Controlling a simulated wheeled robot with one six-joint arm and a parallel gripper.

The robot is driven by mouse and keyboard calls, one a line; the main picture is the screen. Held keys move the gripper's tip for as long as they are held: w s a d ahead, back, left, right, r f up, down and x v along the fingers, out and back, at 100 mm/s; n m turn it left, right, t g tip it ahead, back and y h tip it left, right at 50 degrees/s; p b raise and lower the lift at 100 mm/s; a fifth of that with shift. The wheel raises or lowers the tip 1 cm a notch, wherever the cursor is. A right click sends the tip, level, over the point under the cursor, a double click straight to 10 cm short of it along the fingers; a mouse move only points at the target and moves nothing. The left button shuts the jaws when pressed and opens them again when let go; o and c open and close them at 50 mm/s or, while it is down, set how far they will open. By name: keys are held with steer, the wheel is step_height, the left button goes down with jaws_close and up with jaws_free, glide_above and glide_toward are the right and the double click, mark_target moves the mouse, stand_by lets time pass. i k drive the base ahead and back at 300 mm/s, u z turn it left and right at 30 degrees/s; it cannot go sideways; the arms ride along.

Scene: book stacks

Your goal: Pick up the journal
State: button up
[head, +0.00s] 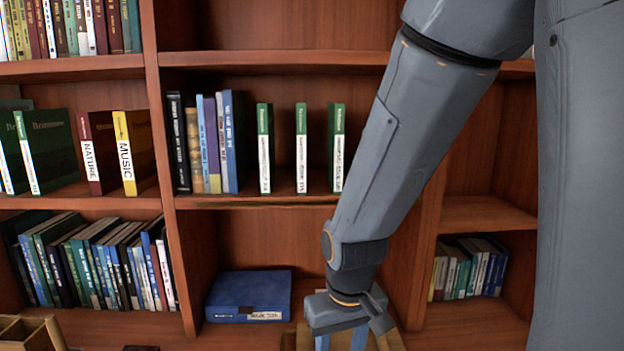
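No book's label reads clearly as "journal", so I cannot tell for sure which one it is. A thick blue book (248,296) lies flat on the lower shelf, with a white label on its front edge. My gripper (341,343) hangs at the bottom edge, right of the blue book and apart from it, pointing down. The fingertips are cut off by the frame, and nothing shows held.
Three green books (301,148) stand spaced apart on the middle shelf, beside a row of several books (209,142). A full row of books (98,262) fills the lower left shelf. A wooden box (32,333) is at the bottom left. My arm covers the right part.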

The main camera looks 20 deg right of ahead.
mark_target(302, 120)
steer(key=k, duration=1)
steer(key=u, duration=1.35)
steer(key=i, duration=0.95)
steer(key=z, duration=1.75)
steer(key=i, duration=0.25)
steer(key=z, duration=0.1)
